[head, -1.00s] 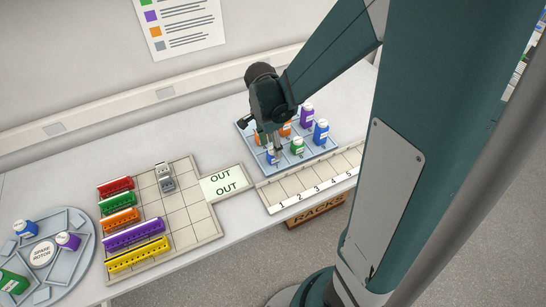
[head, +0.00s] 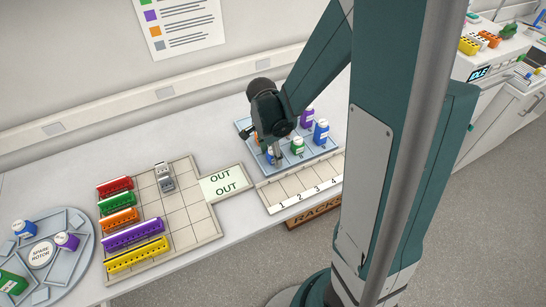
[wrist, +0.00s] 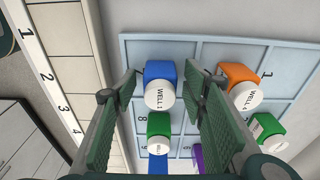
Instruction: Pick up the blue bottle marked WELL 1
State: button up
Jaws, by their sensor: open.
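The blue bottle marked WELL 1 (wrist: 159,72) stands in a cell of the pale blue tray (wrist: 140,47), its white labelled cap towards the wrist camera. In the wrist view my gripper (wrist: 161,84) is open, with one finger to each side of this bottle in the picture. Whether the fingertips reach down beside it or stay above it, I cannot tell. In the head view my gripper (head: 273,154) is at the tray's near left, and the bottle (head: 270,158) is partly hidden by it.
An orange WELL 4 bottle (wrist: 238,79) is close beside my right-hand finger in the wrist view. A green bottle (wrist: 158,124) stands just below WELL 1. A numbered rack strip (head: 300,190) fronts the tray. The OUT pad (head: 222,184) lies left.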

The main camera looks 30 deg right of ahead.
jog(key=c, duration=1)
jog(key=shift+r, duration=0.1)
jog(key=shift+r+p, duration=0.5)
jog(key=shift+r, duration=4.45)
